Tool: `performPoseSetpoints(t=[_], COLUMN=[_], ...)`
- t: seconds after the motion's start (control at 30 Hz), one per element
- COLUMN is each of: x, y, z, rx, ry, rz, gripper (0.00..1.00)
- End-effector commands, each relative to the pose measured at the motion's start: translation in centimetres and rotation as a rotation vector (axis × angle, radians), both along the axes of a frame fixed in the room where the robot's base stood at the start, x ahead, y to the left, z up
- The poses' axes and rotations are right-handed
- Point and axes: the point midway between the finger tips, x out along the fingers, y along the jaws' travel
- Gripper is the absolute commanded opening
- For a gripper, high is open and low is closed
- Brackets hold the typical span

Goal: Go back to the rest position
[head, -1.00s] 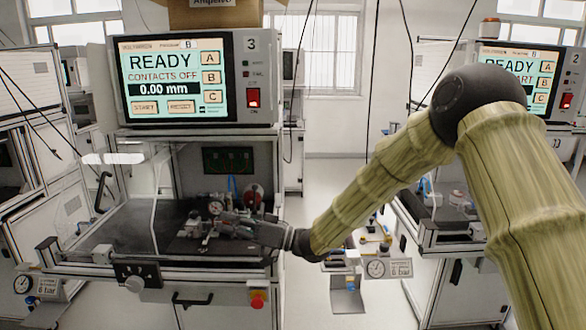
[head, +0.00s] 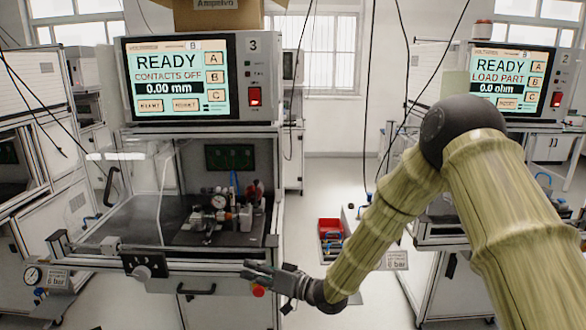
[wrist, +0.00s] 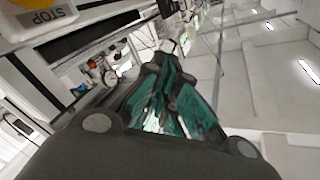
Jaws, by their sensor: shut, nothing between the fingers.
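My gripper (head: 262,274) is in front of test station 3, just below the front edge of its worktop and over the red emergency stop knob (head: 258,291). Its fingers point left and are shut with nothing between them. In the wrist view my gripper (wrist: 172,50) shows its greenish finger pads close together and empty. My arm comes in from the right side of the head view and bends down to the gripper.
Station 3 (head: 200,80) reads READY, CONTACTS OFF, 0.00 mm. A fixture with a gauge (head: 218,203) stands inside it. Station 2 (head: 515,75) reads READY, LOAD PART. A red bin (head: 330,228) stands between the stations. A STOP label (wrist: 45,18) is close in the wrist view.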

Motion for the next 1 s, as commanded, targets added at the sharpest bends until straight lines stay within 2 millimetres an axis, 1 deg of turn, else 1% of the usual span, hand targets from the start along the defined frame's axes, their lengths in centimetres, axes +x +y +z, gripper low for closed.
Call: performPoseSetpoints(t=[0.03, 0.07, 0.1, 0.17, 0.2, 0.27, 0.3, 0.37, 0.4, 0.47, 0.5, 0.57, 0.6, 0.67, 0.7, 0.77, 0.8, 0.87, 0.9, 0.97, 1.0], x=[-0.6, -0.9, -1.4, -2.4, -3.2, -4.4, -5.4, -7.0, -8.1, -10.0, -11.3, -13.4, -14.9, -17.3, -18.9, -21.5, -23.3, -26.0, -27.9, -30.8, -32.7], y=[-0.8, -1.4, -2.3, -3.7, -4.8, -6.3, -7.3, -8.9, -10.0, -11.7, -12.8, -14.6, -15.7, -17.4, -18.6, -20.3, -21.5, -23.2, -24.4, -26.1, -27.2], z=[-2.4, -3.7, -5.7, -8.7, -10.7, -13.5, -15.4, -18.0, -19.7, -22.1, -23.6, -25.8, -27.1, -29.0, -30.2, -31.7, -32.7, -33.9, -34.6, -35.5, -36.0], rx=[-0.030, -0.050, -0.082, -0.133, -0.168, -0.223, -0.260, -0.316, -0.355, -0.414, -0.454, -0.514, -0.555, -0.616, -0.657, -0.719, -0.761, -0.823, -0.864, -0.927, -0.967], ry=[0.034, 0.051, 0.080, 0.123, 0.152, 0.195, 0.224, 0.268, 0.299, 0.343, 0.374, 0.420, 0.451, 0.500, 0.529, 0.578, 0.611, 0.661, 0.694, 0.746, 0.780], rz=[-0.032, -0.056, -0.086, -0.134, -0.163, -0.205, -0.230, -0.265, -0.286, -0.315, -0.333, -0.356, -0.370, -0.388, -0.400, -0.412, -0.418, -0.428, -0.431, -0.436, -0.437], gripper=[0.00, 0.00, 0.00, 0.00, 0.00, 0.00, 0.00, 0.00, 0.00, 0.00, 0.00, 0.00, 0.00, 0.00, 0.00, 0.00, 0.00, 0.00, 0.00, 0.00, 0.00])
